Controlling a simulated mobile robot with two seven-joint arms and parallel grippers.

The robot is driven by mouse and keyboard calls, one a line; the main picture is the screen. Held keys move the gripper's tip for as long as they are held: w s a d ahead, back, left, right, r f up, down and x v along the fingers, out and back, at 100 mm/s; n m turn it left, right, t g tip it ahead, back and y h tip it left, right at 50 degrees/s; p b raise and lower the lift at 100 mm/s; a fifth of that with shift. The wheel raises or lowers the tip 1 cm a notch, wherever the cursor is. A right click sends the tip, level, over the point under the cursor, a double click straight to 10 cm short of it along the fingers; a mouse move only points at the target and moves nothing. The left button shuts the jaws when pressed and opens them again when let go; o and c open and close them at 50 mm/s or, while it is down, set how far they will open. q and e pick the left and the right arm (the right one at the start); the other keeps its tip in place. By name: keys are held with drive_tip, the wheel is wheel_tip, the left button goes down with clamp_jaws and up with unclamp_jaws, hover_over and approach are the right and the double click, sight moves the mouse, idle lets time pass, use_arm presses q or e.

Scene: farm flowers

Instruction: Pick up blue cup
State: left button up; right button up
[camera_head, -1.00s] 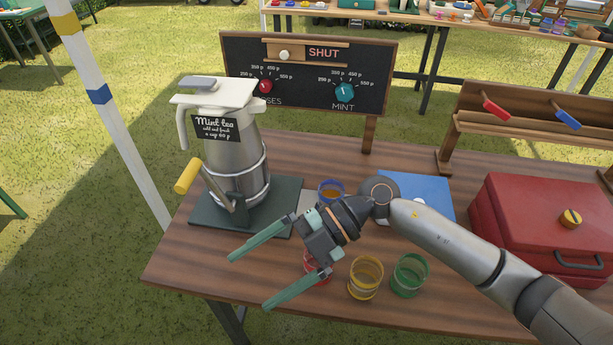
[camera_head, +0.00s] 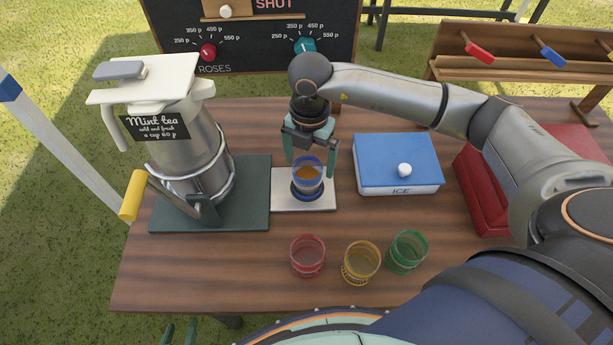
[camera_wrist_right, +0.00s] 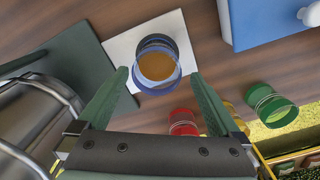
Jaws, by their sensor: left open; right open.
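The blue cup (camera_head: 308,172), clear with a blue rim and amber liquid inside, stands upright on a dark ring on a pale square plate (camera_head: 322,202). My right gripper (camera_head: 309,170) is open, pointing down, with one finger on each side of the cup. In the right wrist view the cup (camera_wrist_right: 157,66) appears between and just beyond the open fingertips (camera_wrist_right: 160,75); I cannot tell whether they touch it. My left gripper (camera_head: 179,332) shows only its two finger ends, apart and empty, at the bottom edge.
Red (camera_head: 307,257), yellow (camera_head: 360,262) and green (camera_head: 407,252) cups stand in front. The mint tea urn (camera_head: 190,150) is left, with its yellow-handled lever (camera_head: 133,195). A blue ice box (camera_head: 397,163) and red case (camera_head: 480,190) are right. A price board (camera_head: 250,40) stands behind.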

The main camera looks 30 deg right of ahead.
sight(307, 176)
drive_tip(key=shift+w+a+f+p, duration=0.1)
drive_tip(key=shift+f+p, duration=0.15)
drive_tip(key=shift+f, duration=1.3)
drive_tip(key=shift+w+a+f+p, duration=0.1)
drive_tip(key=shift+f+p, duration=0.1)
drive_tip(key=shift+f, duration=1.35)
drive_tip(key=shift+r, duration=0.1)
drive_tip(key=c, duration=1.6)
